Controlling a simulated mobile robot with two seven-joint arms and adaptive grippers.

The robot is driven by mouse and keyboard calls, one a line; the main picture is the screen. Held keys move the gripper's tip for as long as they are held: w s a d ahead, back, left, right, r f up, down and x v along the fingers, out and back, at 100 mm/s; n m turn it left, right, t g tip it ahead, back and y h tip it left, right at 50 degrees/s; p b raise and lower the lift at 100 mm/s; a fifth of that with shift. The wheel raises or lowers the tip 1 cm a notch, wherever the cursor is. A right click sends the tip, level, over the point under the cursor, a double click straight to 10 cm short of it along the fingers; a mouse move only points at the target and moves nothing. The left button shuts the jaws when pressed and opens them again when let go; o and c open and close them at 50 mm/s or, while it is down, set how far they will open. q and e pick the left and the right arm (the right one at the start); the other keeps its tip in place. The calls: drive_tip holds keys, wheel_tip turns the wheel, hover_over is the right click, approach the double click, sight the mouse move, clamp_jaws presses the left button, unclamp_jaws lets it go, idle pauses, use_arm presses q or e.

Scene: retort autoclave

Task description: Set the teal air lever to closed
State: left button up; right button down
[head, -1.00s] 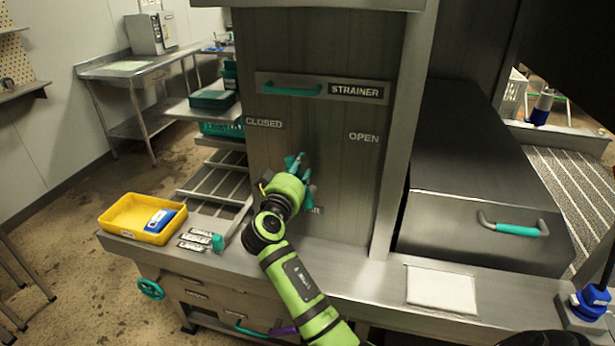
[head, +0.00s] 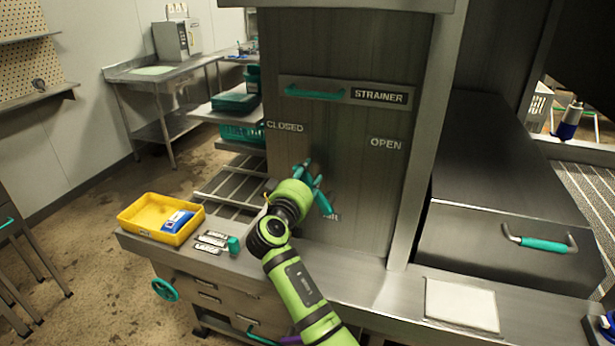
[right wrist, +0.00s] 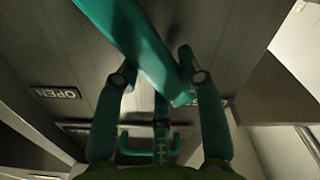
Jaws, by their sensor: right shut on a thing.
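The teal air lever (right wrist: 135,45) sits on the grey panel and runs diagonally between my fingers in the right wrist view. In the head view it shows below the gripper's fingers (head: 324,204), slanting down to the right. My right gripper (head: 312,180) is shut on the lever; it also shows in the right wrist view (right wrist: 158,68), with one finger on each side. The CLOSED label (head: 285,126) is up and left of the gripper, the OPEN label (head: 385,143) up and right. The label below is partly hidden by the gripper. My left gripper is not in view.
A teal STRAINER handle (head: 315,94) is above on the panel. A yellow tray (head: 135,220) with a blue item stands on the counter at left, near small label plates and a teal knob (head: 234,244). A metal box with a teal handle (head: 540,243) is at right.

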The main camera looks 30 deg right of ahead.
drive_tip(key=c, duration=0.7)
unclamp_jaws()
drive_tip(key=v, duration=0.7)
drive_tip(key=shift+s+a, duration=0.2)
